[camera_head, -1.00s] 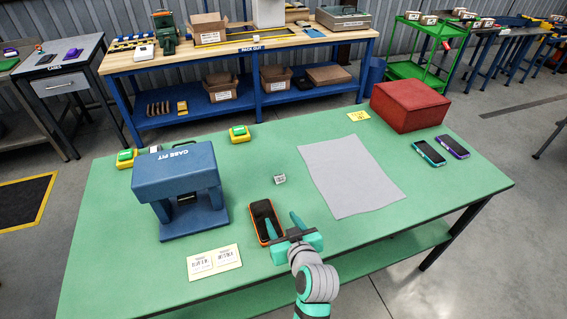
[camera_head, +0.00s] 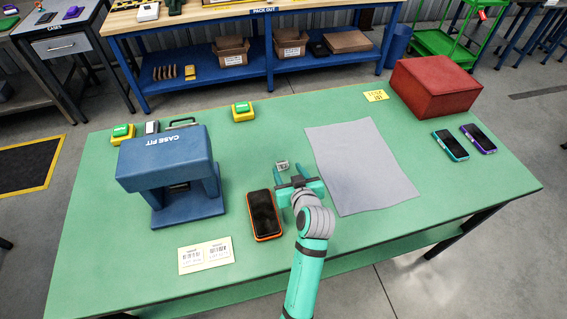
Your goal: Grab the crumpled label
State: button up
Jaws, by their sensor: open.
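The crumpled label (camera_head: 282,165) is a small whitish piece with dark print, lying on the green table (camera_head: 265,140) left of the grey sheet. My gripper (camera_head: 292,171) is open, its two teal fingers pointing away from me toward the label. The label shows close by the left fingertip, at the far end of the fingers. I cannot tell whether it is between the tips or just beyond them, nor how high the fingers are above the table.
An orange-edged phone (camera_head: 264,214) lies just left of my gripper. The grey sheet (camera_head: 360,165) lies to its right.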

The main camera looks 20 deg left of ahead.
aim_at(282, 163)
jog(key=shift+x, duration=2.25)
jog(key=shift+a+r, duration=0.1)
jog(key=shift+a, duration=0.1)
jog(key=c, duration=1.1)
